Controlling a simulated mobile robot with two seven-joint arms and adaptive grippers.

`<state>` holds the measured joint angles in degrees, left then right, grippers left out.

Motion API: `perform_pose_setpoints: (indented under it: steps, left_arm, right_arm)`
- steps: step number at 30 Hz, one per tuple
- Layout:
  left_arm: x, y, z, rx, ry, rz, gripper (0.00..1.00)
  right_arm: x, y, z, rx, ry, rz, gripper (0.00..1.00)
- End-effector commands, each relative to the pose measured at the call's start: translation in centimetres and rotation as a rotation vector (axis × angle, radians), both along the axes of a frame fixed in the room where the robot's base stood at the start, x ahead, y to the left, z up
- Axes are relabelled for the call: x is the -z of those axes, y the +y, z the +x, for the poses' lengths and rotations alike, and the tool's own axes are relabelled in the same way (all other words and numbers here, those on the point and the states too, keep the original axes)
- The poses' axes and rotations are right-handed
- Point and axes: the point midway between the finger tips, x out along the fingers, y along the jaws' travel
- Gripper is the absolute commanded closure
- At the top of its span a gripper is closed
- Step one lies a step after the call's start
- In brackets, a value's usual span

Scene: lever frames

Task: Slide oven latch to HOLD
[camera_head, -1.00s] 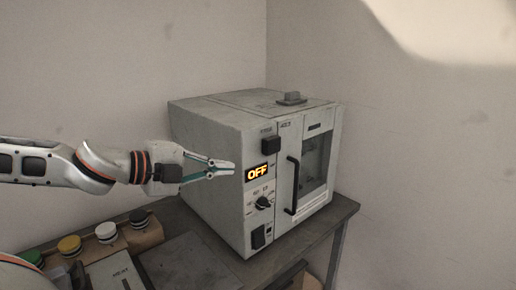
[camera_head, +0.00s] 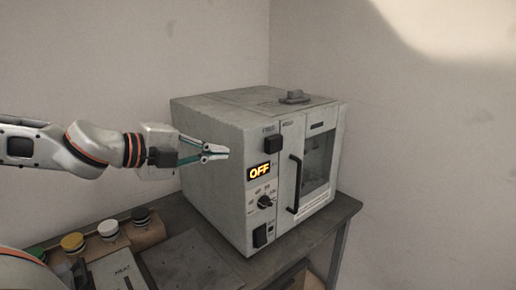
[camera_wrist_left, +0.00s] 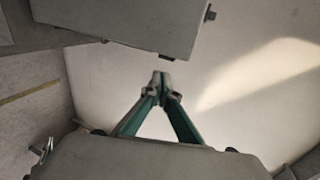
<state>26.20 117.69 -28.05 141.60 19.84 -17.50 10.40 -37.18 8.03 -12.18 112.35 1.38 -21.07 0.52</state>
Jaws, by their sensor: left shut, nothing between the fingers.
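The grey oven (camera_head: 212,130) stands on a dark bench in the head view, its display reading OFF. A black block (camera_head: 273,145) sits high on its front panel under a small label that I cannot read surely; it looks like the latch. A grey knob-like piece (camera_head: 295,97) is on the oven's top. My left gripper (camera_head: 216,152) is shut and empty, left of the front panel and apart from the black block. In the left wrist view its fingertips (camera_wrist_left: 161,80) meet, with a grey box-like body (camera_wrist_left: 135,22), probably the oven, above them. My right gripper is not in view.
The oven door has a black vertical handle (camera_head: 295,183). A dial (camera_head: 264,202) and a black switch (camera_head: 260,236) are below the display. Several capped jars, one with a yellow cap (camera_head: 73,242), stand on the bench (camera_head: 330,222) at left. Walls close in behind and right.

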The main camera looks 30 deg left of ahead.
Motion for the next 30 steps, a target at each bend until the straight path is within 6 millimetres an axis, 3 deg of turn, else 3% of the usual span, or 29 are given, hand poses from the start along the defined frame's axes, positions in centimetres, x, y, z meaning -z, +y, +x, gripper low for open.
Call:
perform_pose_setpoints:
  steps: [14, 30]
  left_arm:
    - [1.4, -1.2, 3.5, -0.003, 0.004, -0.004, 1.0]
    - [2.6, -2.3, 6.9, -0.004, 0.003, 0.0, 1.0]
  right_arm:
    - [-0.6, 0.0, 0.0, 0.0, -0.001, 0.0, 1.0]
    - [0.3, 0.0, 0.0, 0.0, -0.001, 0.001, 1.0]
